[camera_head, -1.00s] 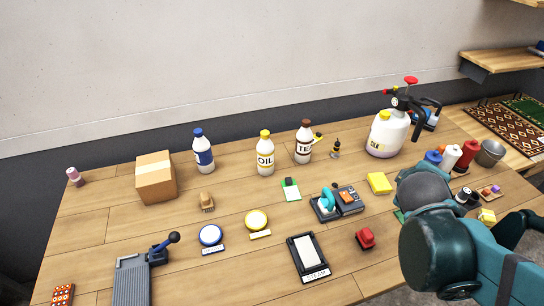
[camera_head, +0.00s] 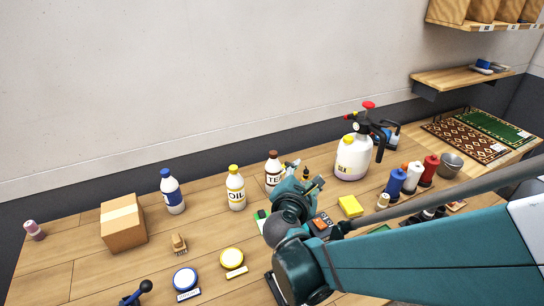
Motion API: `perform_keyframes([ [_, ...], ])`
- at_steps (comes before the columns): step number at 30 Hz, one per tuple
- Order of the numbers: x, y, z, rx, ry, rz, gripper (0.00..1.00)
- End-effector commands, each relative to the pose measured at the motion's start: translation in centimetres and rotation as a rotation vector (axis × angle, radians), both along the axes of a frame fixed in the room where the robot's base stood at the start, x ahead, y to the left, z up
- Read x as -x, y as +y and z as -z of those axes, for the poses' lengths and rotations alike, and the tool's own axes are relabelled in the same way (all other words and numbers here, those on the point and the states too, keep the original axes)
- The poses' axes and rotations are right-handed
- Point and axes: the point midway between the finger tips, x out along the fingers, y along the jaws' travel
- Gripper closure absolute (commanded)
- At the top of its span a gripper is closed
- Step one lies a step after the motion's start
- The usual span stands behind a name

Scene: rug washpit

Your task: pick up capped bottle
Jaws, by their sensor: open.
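Three capped white bottles stand upright in a row on the wooden table: one with a blue cap and blue label (camera_head: 172,191), one with a yellow cap marked OIL (camera_head: 236,188), and one with a brown cap whose label starts with TE (camera_head: 272,172). The task does not say which one is meant. My gripper (camera_head: 305,177) is open, just right of the brown-capped bottle in the picture. It covers part of that bottle's lower right side. I cannot tell whether they touch. The fingers show small and partly overlapped by my wrist.
A cardboard box (camera_head: 123,223) stands left of the bottles, with a small brush (camera_head: 179,244) near it. A white pump sprayer (camera_head: 352,158), a yellow sponge (camera_head: 350,206) and thread spools (camera_head: 395,182) are to the right. Round blue (camera_head: 185,279) and yellow (camera_head: 231,259) tins lie in front.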

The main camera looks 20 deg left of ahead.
Motion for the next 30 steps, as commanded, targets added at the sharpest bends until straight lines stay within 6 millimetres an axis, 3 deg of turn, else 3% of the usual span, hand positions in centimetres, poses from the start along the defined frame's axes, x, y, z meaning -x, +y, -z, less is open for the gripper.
perform_keyframes([
  [1,0.3,1.7,0.2,0.041,-0.021,-0.033,0.58],
  [8,2.0,8.3,1.1,0.241,-0.133,-0.161,0.58],
  [18,6.4,17.4,2.6,0.516,-0.319,-0.323,0.58],
  [24,8.5,20.4,3.2,0.615,-0.393,-0.373,0.58],
  [30,9.1,21.3,3.4,0.644,-0.416,-0.387,0.58],
])
